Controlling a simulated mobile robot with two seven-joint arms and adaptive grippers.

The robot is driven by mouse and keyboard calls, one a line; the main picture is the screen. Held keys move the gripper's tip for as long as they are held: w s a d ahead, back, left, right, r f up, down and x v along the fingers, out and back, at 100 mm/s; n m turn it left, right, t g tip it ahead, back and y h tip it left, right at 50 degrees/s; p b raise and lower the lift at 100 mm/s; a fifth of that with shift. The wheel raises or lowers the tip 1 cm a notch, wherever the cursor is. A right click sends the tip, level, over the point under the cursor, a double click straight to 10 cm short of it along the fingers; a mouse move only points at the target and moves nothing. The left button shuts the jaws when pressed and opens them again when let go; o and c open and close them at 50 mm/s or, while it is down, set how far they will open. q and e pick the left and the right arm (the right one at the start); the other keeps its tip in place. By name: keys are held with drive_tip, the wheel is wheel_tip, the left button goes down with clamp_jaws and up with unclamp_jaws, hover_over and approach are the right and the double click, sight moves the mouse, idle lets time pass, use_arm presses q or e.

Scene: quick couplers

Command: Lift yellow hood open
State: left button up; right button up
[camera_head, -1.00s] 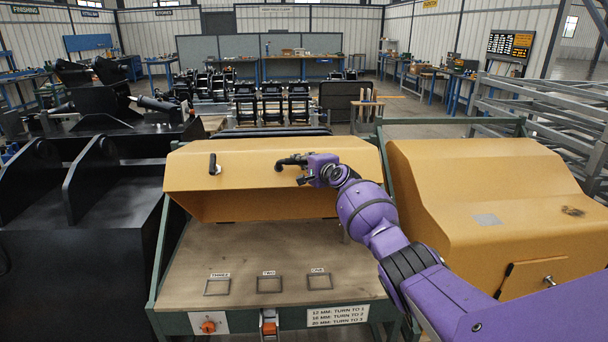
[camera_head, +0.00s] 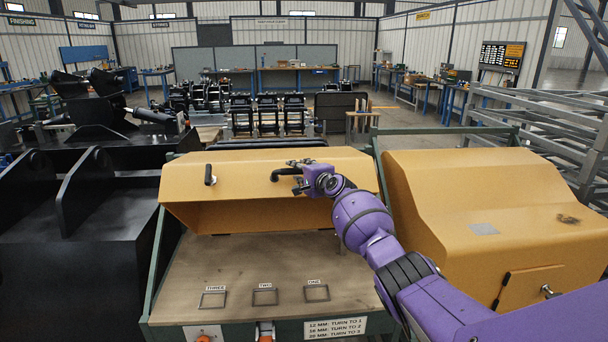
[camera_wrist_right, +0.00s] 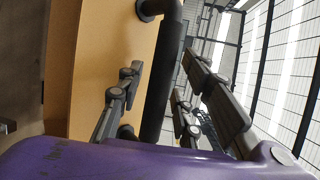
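My right gripper (camera_head: 296,174) is at the right handle. In the right wrist view the black handle bar (camera_wrist_right: 166,55) runs between the fingers of the right gripper (camera_wrist_right: 160,78), with gaps beside it, so the gripper is open around it. The hood's yellow face (camera_wrist_right: 100,50) lies left of the bar. My left gripper is out of view.
A second yellow hood (camera_head: 480,215) stands close on the right, behind my right arm. Black machinery (camera_head: 75,250) stands on the left. Labelled rectangular outlines (camera_head: 265,297) lie on the bench top, above a sign (camera_head: 335,328) on its front edge.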

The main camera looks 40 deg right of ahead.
drive_tip(key=v, duration=1.2)
idle(0.4)
